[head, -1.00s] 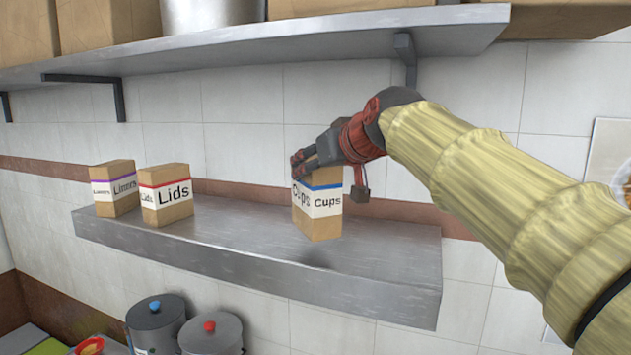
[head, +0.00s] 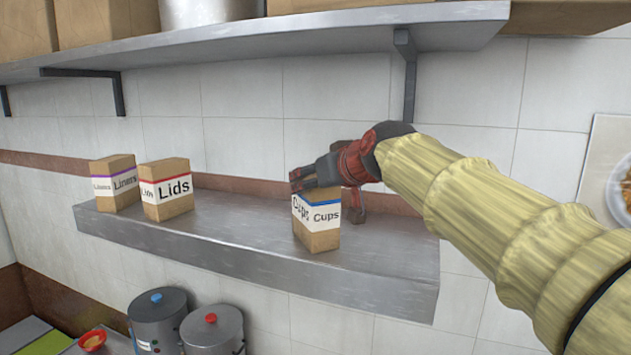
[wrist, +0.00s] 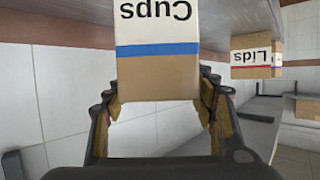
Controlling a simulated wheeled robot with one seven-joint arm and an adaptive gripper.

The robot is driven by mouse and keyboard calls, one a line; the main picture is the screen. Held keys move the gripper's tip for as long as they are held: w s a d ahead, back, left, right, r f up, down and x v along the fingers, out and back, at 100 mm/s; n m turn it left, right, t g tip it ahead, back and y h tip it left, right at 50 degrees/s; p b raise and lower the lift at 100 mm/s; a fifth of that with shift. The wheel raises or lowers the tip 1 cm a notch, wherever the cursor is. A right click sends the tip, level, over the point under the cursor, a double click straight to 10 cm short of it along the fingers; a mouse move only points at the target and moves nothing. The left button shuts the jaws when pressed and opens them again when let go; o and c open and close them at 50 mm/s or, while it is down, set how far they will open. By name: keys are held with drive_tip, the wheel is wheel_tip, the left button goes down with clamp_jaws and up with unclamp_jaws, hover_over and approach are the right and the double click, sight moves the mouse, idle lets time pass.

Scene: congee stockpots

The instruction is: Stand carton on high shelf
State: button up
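The Cups carton (head: 317,227), brown with a white label and a blue stripe, stands upright at the right part of the steel shelf (head: 230,240). Its base appears to meet the shelf. My gripper (head: 316,184) is at the carton's upper part, with its fingers on either side. In the wrist view the carton (wrist: 158,75) fills the space between the fingers of my gripper (wrist: 160,100), which look shut on it. Its far faces are hidden.
A Lids carton (head: 168,205) and a Liners carton (head: 116,190) stand at the shelf's left end. An upper shelf (head: 300,35) with boxes hangs above. Two lidded pots (head: 160,318) (head: 213,335) are below. The shelf between Lids and Cups is clear.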

drive_tip(key=shift+o, duration=1)
drive_tip(key=shift+r, duration=0.15)
drive_tip(key=b+v, duration=0.3)
drive_tip(key=v, duration=0.9)
